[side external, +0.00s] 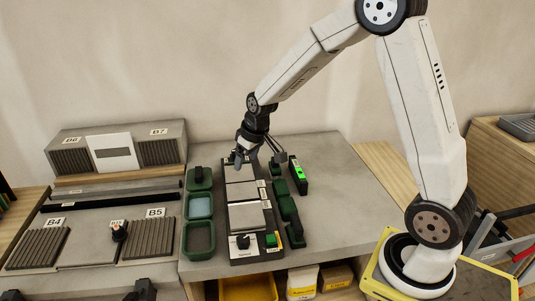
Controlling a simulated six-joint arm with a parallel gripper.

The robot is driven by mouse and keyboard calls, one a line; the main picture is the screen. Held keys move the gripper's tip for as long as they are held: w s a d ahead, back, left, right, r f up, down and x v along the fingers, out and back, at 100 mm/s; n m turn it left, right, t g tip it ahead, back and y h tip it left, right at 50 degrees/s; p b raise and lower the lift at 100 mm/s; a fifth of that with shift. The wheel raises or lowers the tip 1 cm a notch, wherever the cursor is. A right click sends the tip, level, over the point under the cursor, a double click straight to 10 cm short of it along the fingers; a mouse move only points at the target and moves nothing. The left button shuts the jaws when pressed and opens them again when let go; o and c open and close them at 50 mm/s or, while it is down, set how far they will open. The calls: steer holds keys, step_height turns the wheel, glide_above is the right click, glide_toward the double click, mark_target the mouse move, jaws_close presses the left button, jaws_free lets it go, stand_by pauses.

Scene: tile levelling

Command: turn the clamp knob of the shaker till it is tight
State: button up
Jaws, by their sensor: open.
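A long dark device that looks like the shaker (234,220) stands on the grey bench, with pale square plates along its top. A black knob (243,241) sits on a white panel at its near end. I cannot tell for sure whether this is the clamp knob. My gripper (259,160) points down over the far end of the device, its fingers spread and nothing visible between them. It is well away from the black knob. Its fingers partly hide the device's far end, and I cannot tell if they touch it.
Green trays (199,240) line the device's left side. Dark green pieces (289,210) and a black unit with a green display (298,175) are on its right. The bench's right side is clear.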

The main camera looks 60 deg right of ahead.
steer(key=w+d+f+t, duration=0.1)
steer(key=w+d+f, duration=0.1)
steer(key=w+d, duration=0.9)
steer(key=shift+w+d, duration=0.3)
steer(key=shift+d, duration=0.5)
steer(key=shift+f, duration=0.1)
steer(key=shift+x, duration=3.75)
steer(key=shift+w, duration=0.1)
jaws_close()
